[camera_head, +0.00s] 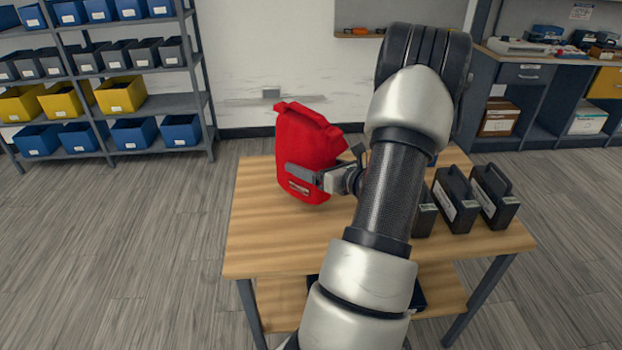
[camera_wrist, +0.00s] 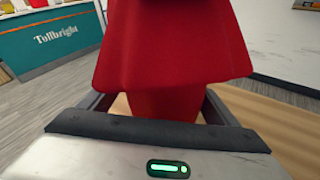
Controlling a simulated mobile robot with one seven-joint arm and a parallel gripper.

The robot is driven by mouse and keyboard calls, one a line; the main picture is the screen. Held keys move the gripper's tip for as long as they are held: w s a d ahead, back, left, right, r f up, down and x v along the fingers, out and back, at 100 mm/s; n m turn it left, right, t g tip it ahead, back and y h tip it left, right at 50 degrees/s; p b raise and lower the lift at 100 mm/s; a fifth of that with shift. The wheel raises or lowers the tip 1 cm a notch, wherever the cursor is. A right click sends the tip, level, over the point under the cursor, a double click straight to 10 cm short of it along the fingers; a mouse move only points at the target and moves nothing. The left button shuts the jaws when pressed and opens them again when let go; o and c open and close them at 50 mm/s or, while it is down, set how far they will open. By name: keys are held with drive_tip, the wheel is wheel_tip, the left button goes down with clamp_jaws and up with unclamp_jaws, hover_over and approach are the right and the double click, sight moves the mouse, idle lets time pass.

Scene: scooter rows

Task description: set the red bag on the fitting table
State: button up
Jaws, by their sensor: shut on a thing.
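The red bag (camera_head: 305,145) is upright, tilted a little, over the left half of a wooden-topped table (camera_head: 270,245). My gripper (camera_head: 303,180) reaches in from the right and is shut on the bag's lower part. In the wrist view the red bag (camera_wrist: 170,45) fills the upper middle, with its lower part between the two dark fingers of my gripper (camera_wrist: 158,108). I cannot tell whether the bag's bottom touches the tabletop or is just above it. My arm hides part of the tabletop's middle.
Several black cases with handles (camera_head: 454,200) stand on the table's right side. Shelves with blue, grey and yellow bins (camera_head: 120,95) stand back left; a workbench (camera_head: 520,75) stands back right. The tabletop's front left is clear. A teal counter (camera_wrist: 55,45) shows in the wrist view.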

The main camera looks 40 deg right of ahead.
drive_tip(key=shift+f+b, duration=0.35)
drive_tip(key=shift+f, duration=1.3)
drive_tip(key=shift+f, duration=0.15)
drive_tip(key=o, duration=1.3)
drive_tip(key=shift+s+r, duration=0.2)
drive_tip(key=p+v, duration=0.1)
drive_tip(key=v, duration=1)
drive_tip(key=shift+s+r+p, duration=0.1)
drive_tip(key=shift+s+p, duration=0.2)
drive_tip(key=shift+p, duration=0.05)
